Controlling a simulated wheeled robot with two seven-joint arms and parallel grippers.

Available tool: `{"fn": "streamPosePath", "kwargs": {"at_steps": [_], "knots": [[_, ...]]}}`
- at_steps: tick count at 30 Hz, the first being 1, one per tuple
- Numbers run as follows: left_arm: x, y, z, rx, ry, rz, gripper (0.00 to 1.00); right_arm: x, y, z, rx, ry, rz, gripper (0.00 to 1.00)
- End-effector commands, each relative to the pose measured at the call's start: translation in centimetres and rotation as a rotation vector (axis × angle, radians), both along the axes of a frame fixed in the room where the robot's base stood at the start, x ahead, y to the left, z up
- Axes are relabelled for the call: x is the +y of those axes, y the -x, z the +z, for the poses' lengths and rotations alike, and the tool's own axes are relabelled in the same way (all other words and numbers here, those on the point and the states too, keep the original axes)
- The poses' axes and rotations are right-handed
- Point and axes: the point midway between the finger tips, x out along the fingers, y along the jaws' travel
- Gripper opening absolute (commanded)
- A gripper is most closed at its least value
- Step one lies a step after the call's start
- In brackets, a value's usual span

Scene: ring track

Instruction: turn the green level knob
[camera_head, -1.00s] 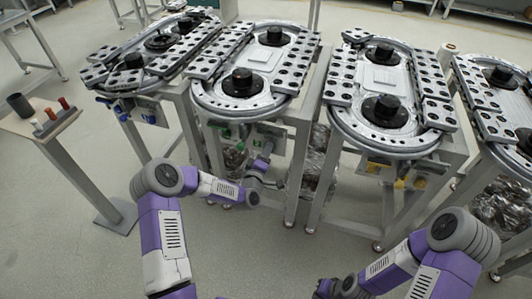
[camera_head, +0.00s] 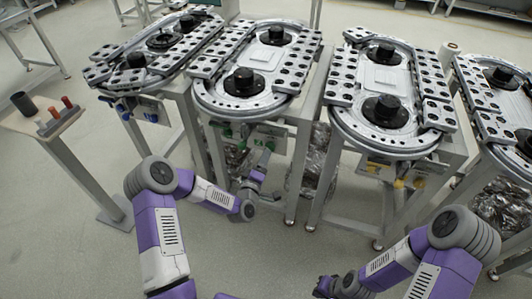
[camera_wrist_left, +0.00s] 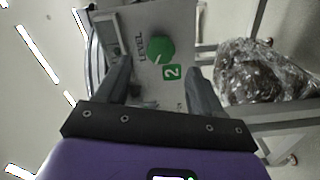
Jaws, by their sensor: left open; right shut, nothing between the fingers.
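The green level knob (camera_wrist_left: 160,49) is a round dial with a white pointer mark on a pale panel (camera_wrist_left: 140,30). The word LEVEL and a green label with a 2 (camera_wrist_left: 172,72) are beside it. In the left wrist view my left gripper (camera_wrist_left: 157,68) is open, its fingers to either side of the knob in the picture; I cannot tell the remaining gap. In the head view the left gripper (camera_head: 259,178) is below the front of the second ring track (camera_head: 242,97). My right gripper (camera_head: 326,287) is low at the bottom edge, far from the knob.
Other ring tracks stand left (camera_head: 150,62) and right (camera_head: 385,125) on metal frames. A side stand (camera_head: 62,125) with a dark cup and red-topped pieces is at the left. Clear wrapping (camera_wrist_left: 255,70) fills space under the table. Open floor lies in front.

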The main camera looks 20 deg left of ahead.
Motion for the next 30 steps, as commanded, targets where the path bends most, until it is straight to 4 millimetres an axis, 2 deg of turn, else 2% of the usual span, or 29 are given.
{"fn": "streamPosePath", "kwargs": {"at_steps": [3, 7, 23, 26, 29, 30], "knots": [[0.1, 1.6, 0.0, 0.003, 0.0, 0.0, 0.67, 0.0, 0.0, 0.5, 0.0, 0.0, 0.0, 0.0], [0.1, 2.5, 0.0, 0.001, 0.0, -0.001, 0.67, 0.0, 0.0, 0.6, 0.0, 0.0, 0.0, 0.0], [0.1, 2.6, -0.1, 0.002, -0.002, -0.001, 0.67, 0.0, 0.0, 0.6, 0.0, 0.0, 0.0, 0.0], [-0.9, 3.1, -0.8, 0.053, -0.029, -0.032, 0.67, 0.0, 0.0, 1.0, 0.0, 0.0, 0.0, 0.0], [-3.3, 4.8, -3.0, 0.198, -0.109, -0.126, 0.67, 0.0, 0.0, 2.2, 0.0, 0.0, 0.0, 0.0], [-4.5, 6.1, -4.3, 0.281, -0.157, -0.183, 0.67, 0.0, 0.0, 2.8, 0.0, 0.0, 0.0, 0.0]]}}
